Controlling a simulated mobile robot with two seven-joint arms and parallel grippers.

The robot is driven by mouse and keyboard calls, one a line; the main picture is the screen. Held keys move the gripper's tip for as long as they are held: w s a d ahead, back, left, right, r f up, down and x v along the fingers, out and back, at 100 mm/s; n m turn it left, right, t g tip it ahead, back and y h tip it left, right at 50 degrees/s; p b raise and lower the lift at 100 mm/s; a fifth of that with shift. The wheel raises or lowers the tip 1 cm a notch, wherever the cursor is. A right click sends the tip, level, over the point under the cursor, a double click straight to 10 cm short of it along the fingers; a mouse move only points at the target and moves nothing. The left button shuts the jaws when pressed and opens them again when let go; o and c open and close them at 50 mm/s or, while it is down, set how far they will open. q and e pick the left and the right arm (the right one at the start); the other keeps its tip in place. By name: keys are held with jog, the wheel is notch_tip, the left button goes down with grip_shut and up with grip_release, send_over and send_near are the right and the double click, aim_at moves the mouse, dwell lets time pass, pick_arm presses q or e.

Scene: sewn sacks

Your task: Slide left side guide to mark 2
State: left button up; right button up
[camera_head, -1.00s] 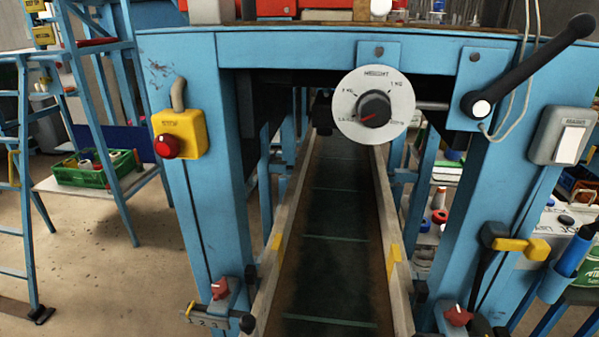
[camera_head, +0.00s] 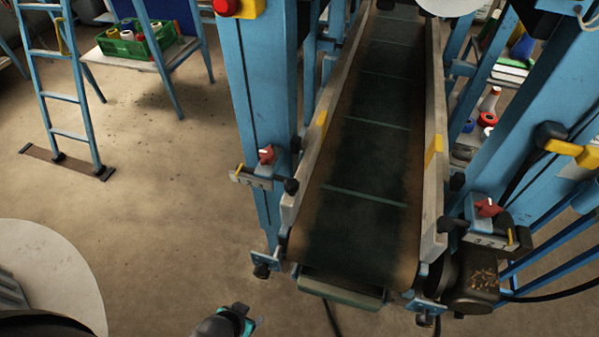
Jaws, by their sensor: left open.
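The left side guide (camera_head: 318,150) is a pale rail along the left edge of the dark conveyor belt (camera_head: 362,160), with a yellow patch on it. Beside it on the blue leg is a small scale plate (camera_head: 254,181) with marks too small to read surely. A yellow pointer (camera_head: 238,170) stands near the plate's left end. A red clamp knob (camera_head: 266,155) sits above the plate and a black round knob (camera_head: 291,186) at its right end. My left gripper (camera_head: 252,323) is at the bottom edge, partly cut off, open, below and apart from these parts. My right gripper is not in view.
The right side guide (camera_head: 433,150) has its own scale plate (camera_head: 492,238) and red knob (camera_head: 488,208). A motor (camera_head: 476,287) hangs at the lower right. A round pale surface (camera_head: 50,275) is at lower left.

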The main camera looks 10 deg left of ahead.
pick_arm(q)
jog(key=w+a+r+t+h, duration=0.1)
jog(key=w+a+r+t, duration=0.1)
jog(key=w+r+t, duration=0.8)
notch_tip(320, 180, up, 17)
jog(key=w+d+m+t+h+p, duration=0.1)
jog(key=w+d+m+t+h, duration=0.15)
jog(key=h, duration=0.45)
jog(key=f+b+x, duration=0.1)
jog(key=x, duration=1.3)
jog(key=shift+d+r, duration=0.15)
jog(key=shift+d, duration=0.3)
jog(key=shift+m+g, duration=0.25)
grip_shut()
